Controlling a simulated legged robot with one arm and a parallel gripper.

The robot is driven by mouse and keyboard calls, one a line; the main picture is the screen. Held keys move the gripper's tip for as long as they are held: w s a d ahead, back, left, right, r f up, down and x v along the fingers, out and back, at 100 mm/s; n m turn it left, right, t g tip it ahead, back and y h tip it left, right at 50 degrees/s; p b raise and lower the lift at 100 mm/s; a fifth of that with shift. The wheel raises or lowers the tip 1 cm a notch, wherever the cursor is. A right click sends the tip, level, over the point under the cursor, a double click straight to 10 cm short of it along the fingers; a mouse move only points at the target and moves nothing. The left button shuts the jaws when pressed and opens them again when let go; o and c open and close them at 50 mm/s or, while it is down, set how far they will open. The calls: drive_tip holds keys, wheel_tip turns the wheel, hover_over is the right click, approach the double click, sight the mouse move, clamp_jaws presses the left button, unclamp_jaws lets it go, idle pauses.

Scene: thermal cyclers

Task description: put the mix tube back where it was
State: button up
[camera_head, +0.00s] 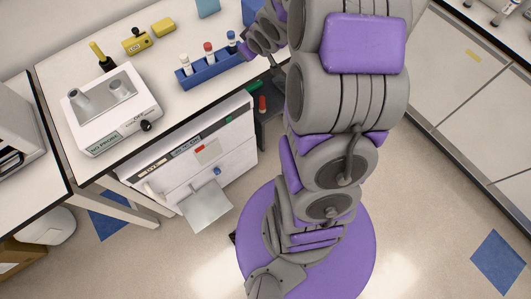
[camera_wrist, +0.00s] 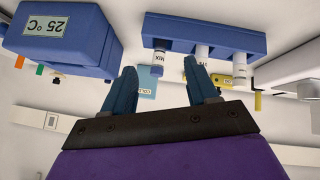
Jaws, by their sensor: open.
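The mix tube (camera_wrist: 158,60), labelled MIX and with a blue cap, stands in an end slot of the blue rack (camera_wrist: 225,35). In the head view the mix tube (camera_head: 231,40) is at the right end of the rack (camera_head: 208,75). My gripper (camera_wrist: 160,82) is open, with the tube in line with the gap between its fingers. Whether the fingers reach around the tube is unclear. In the head view my gripper (camera_head: 247,50) is beside the rack's right end, partly hidden by my arm.
A red-capped tube (camera_head: 208,50) and a white-capped tube (camera_head: 185,62) share the rack. A blue block reading 25 °C (camera_wrist: 65,30) stands near my gripper. A white NO PROBE device (camera_head: 110,110) and yellow blocks (camera_head: 135,43) are further left. The table's front edge is close.

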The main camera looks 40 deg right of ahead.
drive_tip(key=s+a+r+m+g, duration=0.1)
drive_tip(key=s+a+r+g, duration=0.2)
drive_tip(key=s, duration=0.9)
drive_tip(key=s+a+r+m+g, duration=0.1)
drive_tip(key=s+a+r+g, duration=0.2)
drive_tip(key=s+a, duration=0.6)
drive_tip(key=s+a+r+g+y, duration=0.1)
drive_tip(key=s+a+r+g, duration=0.2)
drive_tip(key=s+a, duration=0.4)
drive_tip(key=s+r, duration=0.1)
drive_tip(key=s, duration=0.7)
drive_tip(key=shift+s+r+m+g, duration=0.15)
drive_tip(key=shift+r+m+g, duration=0.05)
drive_tip(key=shift+m+g, duration=0.2)
